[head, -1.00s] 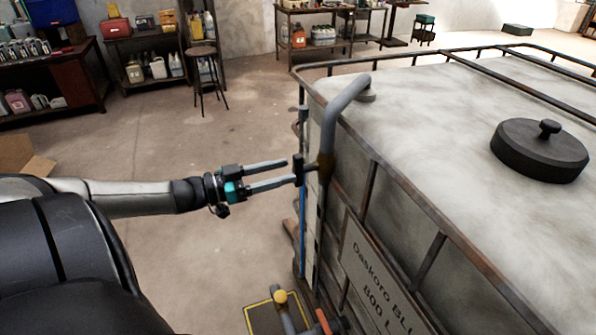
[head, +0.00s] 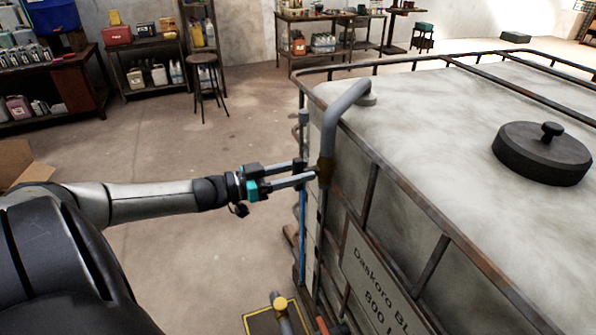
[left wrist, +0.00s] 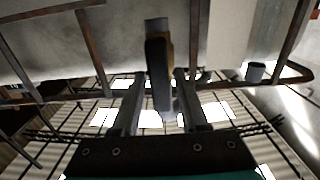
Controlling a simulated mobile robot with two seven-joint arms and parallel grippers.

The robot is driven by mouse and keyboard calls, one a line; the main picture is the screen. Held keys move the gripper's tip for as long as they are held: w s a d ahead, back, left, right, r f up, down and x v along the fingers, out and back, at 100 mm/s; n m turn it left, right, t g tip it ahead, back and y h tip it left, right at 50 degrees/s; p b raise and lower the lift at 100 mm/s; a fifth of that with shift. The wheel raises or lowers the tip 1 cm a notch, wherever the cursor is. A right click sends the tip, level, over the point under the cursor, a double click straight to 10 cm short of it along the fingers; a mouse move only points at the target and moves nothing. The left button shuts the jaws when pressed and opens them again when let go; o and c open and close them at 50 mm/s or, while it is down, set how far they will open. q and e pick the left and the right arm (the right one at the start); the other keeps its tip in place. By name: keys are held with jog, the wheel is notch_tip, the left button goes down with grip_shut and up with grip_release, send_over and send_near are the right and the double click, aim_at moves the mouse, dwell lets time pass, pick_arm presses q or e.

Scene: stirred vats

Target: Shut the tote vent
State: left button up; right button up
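The white tote (head: 440,110) stands on the right in a rusty cage. A grey vent pipe (head: 345,103) bends from its top down over the near-left edge to a brown valve body (head: 326,167). A dark vent handle (left wrist: 158,68) sticks out from this valve. My left gripper (head: 308,170) is level with the valve. Its two fingers are apart, one on each side of the handle, which partly hides behind them in the head view. In the left wrist view the handle lies between the fingers, with no clear grip on it. My right gripper is not in view.
A black lid (head: 542,153) sits on the tote top. A stool (head: 206,85) and loaded shelves stand at the back.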

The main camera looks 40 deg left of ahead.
pick_arm(q)
grip_shut()
dwell(0.5)
jog(key=m+p, duration=0.2)
jog(key=m, duration=0.1)
jog(key=shift+d+r+m, duration=0.1)
jog(key=shift+d+m, duration=0.05)
jog(key=shift+m, duration=0.25)
jog(key=m+p, duration=0.1)
jog(key=m, duration=0.2)
jog(key=shift+s+d+m, duration=0.1)
jog(key=shift+m, duration=0.2)
jog(key=m, duration=0.2)
jog(key=shift+f+m+p, duration=0.25)
jog(key=shift+m+p, duration=0.05)
jog(key=shift+p, duration=0.05)
jog(key=m, duration=0.2)
jog(key=shift+s+d+f+m, duration=0.1)
jog(key=shift+m, duration=0.3)
jog(key=m, duration=0.5)
jog(key=shift+f+b, duration=0.2)
jog(key=shift+b, duration=0.2)
jog(key=shift+m, duration=0.3)
